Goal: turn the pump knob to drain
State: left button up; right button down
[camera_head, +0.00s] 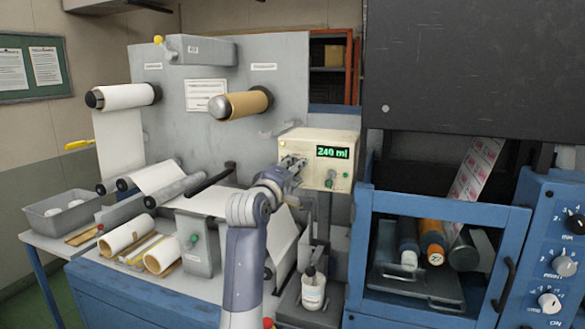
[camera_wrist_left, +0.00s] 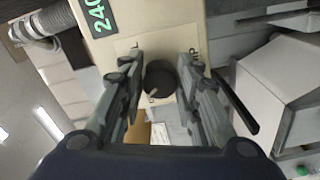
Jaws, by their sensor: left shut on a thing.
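The pump (camera_head: 345,145) is a cream box with a green display reading 240 ml, standing on a post. My left gripper (camera_head: 292,164) reaches its front face in the head view. In the left wrist view, the round black pump knob (camera_wrist_left: 161,80) is between the two fingers of my left gripper (camera_wrist_left: 160,85), which is shut on it. A small pale mark shows near the knob's lower edge. Lettering beside the knob is partly covered by the fingers and too small to read. In the head view the gripper hides the knob. My right gripper is not in view.
A white bottle (camera_head: 313,290) stands on a scale-like base below the pump. A blue-framed cabinet (camera_head: 435,205) is to the right, with a knob panel (camera_head: 560,250) beyond it. Rolls and a grey tray (camera_head: 62,212) lie to the left.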

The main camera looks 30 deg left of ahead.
pick_arm(q)
jog(key=shift+n+p, duration=0.5)
jog(key=shift+n, duration=0.5)
jog(key=o, duration=1.1)
jog(key=shift+c, duration=0.2)
jog(key=v, duration=1.2)
jog(key=shift+f, duration=0.1)
